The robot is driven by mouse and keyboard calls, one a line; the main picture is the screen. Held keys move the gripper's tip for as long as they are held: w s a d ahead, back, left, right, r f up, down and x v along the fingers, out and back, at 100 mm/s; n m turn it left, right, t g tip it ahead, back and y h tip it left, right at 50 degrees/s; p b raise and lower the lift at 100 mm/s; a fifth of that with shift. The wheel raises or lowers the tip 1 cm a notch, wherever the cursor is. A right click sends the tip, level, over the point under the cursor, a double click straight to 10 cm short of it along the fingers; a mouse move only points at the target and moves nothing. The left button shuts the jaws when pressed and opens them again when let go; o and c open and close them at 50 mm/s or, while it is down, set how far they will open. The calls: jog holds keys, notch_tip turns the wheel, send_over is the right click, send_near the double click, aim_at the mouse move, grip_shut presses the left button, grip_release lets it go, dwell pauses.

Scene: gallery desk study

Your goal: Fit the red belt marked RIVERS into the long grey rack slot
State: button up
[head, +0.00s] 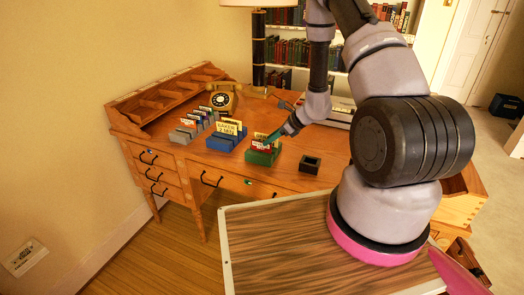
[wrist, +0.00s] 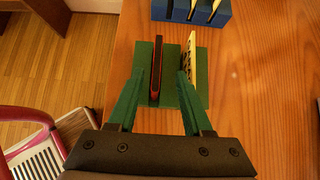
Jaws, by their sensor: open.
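A red belt (head: 260,146) stands upright in the green rack (head: 262,157) on the desk; its lettering is too small to read for certain. In the wrist view the red belt (wrist: 157,66) shows edge-on as a dark slab with a red rim. My gripper (wrist: 161,76) is open, with one green finger on each side of the red belt; I cannot tell whether either finger touches it. In the head view my gripper (head: 275,139) is at the green rack.
A cream card (wrist: 190,55) stands in the green rack close to my right finger. A blue rack (head: 222,144) with yellow cards stands between the green and grey racks. A small dark box (head: 310,164) is to the right.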

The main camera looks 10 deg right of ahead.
aim_at(261, 149)
jog(key=x, duration=0.5)
jog(key=shift+a, duration=0.3)
jog(key=shift+r, duration=0.1)
grip_shut()
